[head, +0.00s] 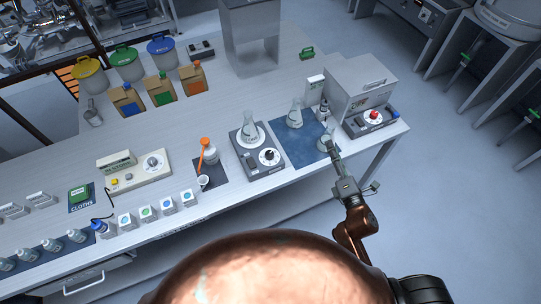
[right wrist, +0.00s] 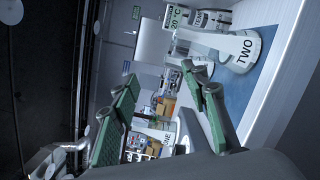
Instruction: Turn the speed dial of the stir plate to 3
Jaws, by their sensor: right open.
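The stir plate (head: 245,164) is a dark grey box near the middle of the bench's front edge in the head view. Its speed dial (head: 268,156) is a black knob on a pale round scale; the number it points to is too small to read. A clear flask (head: 249,131) stands on its round white top. My right gripper (head: 331,147) is to the right of the stir plate, over the blue mat's right side. It is open and apart from the dial. In the right wrist view its two green-padded fingers (right wrist: 165,85) are spread. My left gripper is out of view.
A flask (head: 295,114) stands on the blue mat (head: 290,145); another flask (head: 325,141) is close beside my right gripper. A flask labelled TWO (right wrist: 240,50) shows in the right wrist view. A device with a red knob (head: 373,115) stands right.

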